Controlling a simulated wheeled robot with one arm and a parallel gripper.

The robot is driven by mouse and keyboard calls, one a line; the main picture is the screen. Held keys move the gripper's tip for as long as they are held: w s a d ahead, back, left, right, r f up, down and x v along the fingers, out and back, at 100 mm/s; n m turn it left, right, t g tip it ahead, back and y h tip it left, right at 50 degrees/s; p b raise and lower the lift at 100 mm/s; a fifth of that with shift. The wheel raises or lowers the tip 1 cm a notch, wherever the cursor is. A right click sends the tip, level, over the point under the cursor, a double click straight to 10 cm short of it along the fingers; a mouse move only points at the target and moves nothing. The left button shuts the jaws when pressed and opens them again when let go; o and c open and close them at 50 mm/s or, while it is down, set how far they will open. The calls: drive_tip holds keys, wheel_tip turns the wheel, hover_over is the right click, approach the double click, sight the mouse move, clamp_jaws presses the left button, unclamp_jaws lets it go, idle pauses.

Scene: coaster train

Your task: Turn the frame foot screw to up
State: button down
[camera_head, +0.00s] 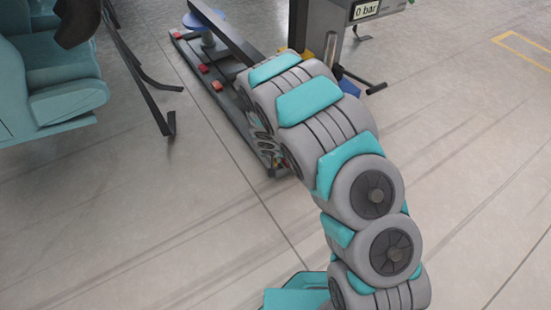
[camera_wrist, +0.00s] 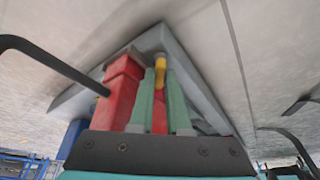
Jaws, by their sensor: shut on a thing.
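In the wrist view, the two green fingers of my gripper (camera_wrist: 160,78) are closed around a small yellow upright piece, which looks like the frame foot screw (camera_wrist: 160,62). Its yellow top shows between and just beyond the fingertips. A red part (camera_wrist: 122,85) stands close to the left of the fingers, and a red strip shows between them. Both sit over a grey angled frame (camera_wrist: 198,80). In the head view my own arm hides the gripper and the screw. How the screw is turned cannot be told clearly.
A grey post with a "0 bar" display (camera_head: 366,10) stands beyond my arm. A dark rail with red blocks (camera_head: 217,86) lies on the floor to the left. Teal seats (camera_head: 55,75) with black bars stand at the far left. The floor at lower left is clear.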

drive_tip(key=n+p, duration=0.1)
drive_tip(key=n+y+p, duration=0.1)
drive_tip(key=n, duration=0.1)
drive_tip(key=shift+d+r, duration=0.15)
drive_tip(key=shift+d, duration=0.1)
drive_tip(key=shift+f+n+y+p, duration=0.2)
drive_tip(key=shift+n+y+p, duration=0.1)
drive_tip(key=shift+n+p, duration=0.25)
drive_tip(key=c, duration=0.9)
unclamp_jaws()
drive_tip(key=shift+b, duration=0.45)
